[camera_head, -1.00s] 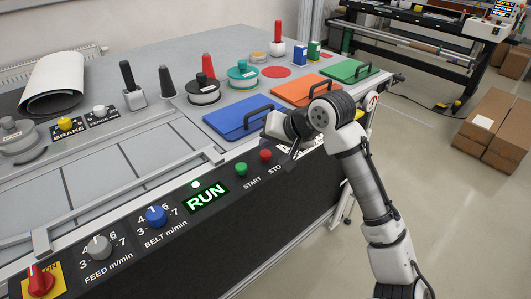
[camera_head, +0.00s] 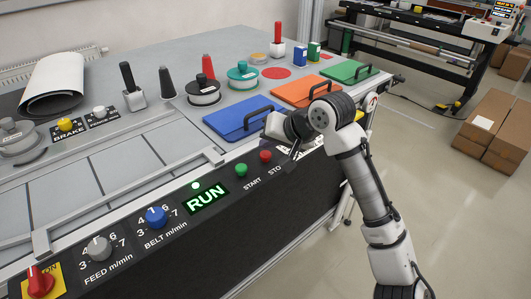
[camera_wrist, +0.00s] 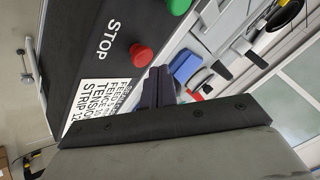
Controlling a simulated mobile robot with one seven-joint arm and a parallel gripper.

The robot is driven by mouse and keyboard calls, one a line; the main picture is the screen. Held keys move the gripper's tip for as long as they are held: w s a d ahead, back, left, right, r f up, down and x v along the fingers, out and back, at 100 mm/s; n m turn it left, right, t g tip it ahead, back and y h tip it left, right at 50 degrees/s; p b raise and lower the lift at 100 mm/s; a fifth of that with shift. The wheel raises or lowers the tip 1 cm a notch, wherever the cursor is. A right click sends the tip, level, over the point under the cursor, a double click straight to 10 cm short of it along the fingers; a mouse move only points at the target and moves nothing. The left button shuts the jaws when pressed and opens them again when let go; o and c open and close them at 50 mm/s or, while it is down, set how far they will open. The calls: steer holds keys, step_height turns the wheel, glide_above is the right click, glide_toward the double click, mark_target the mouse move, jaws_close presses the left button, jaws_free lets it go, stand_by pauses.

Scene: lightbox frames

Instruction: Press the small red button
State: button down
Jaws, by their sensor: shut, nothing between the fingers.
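The small red button (camera_head: 265,155) sits on the front panel above the partly hidden STOP label. In the wrist view the red button (camera_wrist: 143,57) shows whole, beside the white STOP lettering. My gripper (camera_head: 291,160) is just right of the button in the head view, with its fingers small and dark there. In the wrist view my shut, empty gripper (camera_wrist: 160,72) has its fingertips close to the button's edge. I cannot tell whether they touch it. The button's face is uncovered. The green START button (camera_head: 241,169) is to its left, and the display (camera_head: 206,199) reads RUN in green.
A blue cover (camera_head: 236,119) with a black handle lies behind the buttons. A blue knob (camera_head: 156,217) and a grey knob (camera_head: 99,248) are on the panel to the left. A printed white label (camera_wrist: 103,105) is near the red button. Free floor lies to the right.

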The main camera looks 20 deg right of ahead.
mark_target(269, 156)
stand_by(0.7)
steer(key=shift+f, duration=0.4)
steer(key=shift+f+b, duration=0.45)
steer(key=shift+f, duration=0.05)
stand_by(0.5)
stand_by(0.3)
steer(key=shift+r+p, duration=0.85)
steer(key=shift+r, duration=0.05)
step_height(269, 156, up, 5)
steer(key=p, duration=0.4)
steer(key=shift+r, duration=0.1)
